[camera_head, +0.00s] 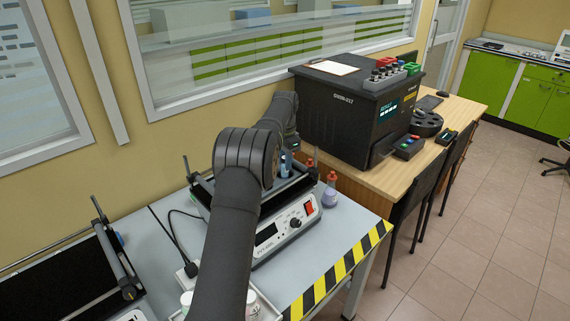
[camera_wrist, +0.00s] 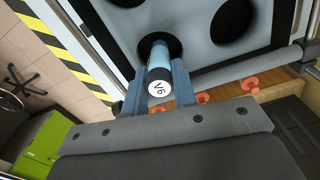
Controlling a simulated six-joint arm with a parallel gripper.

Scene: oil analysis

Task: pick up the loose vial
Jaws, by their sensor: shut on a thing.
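A vial (camera_wrist: 159,58) with a light blue body and a dark cap marked "V6" on a white disc shows in the wrist view. My gripper (camera_wrist: 157,75) is shut on it, with one blue-grey finger on each side. The vial's far end is in line with a dark round hole in a light grey plate (camera_wrist: 196,62); I cannot tell whether it is inside the hole or above it. In the head view my gripper (camera_head: 286,165) is over the back of the shaker (camera_head: 287,233), mostly hidden by my arm, and the vial cannot be made out clearly.
A flask with a red cap (camera_head: 330,192) stands just right of the shaker. A black analyser (camera_head: 345,118) with several small vials on top stands on the wooden table. Another dark device (camera_head: 75,275) is at the left. Striped tape (camera_head: 340,270) marks the bench edge.

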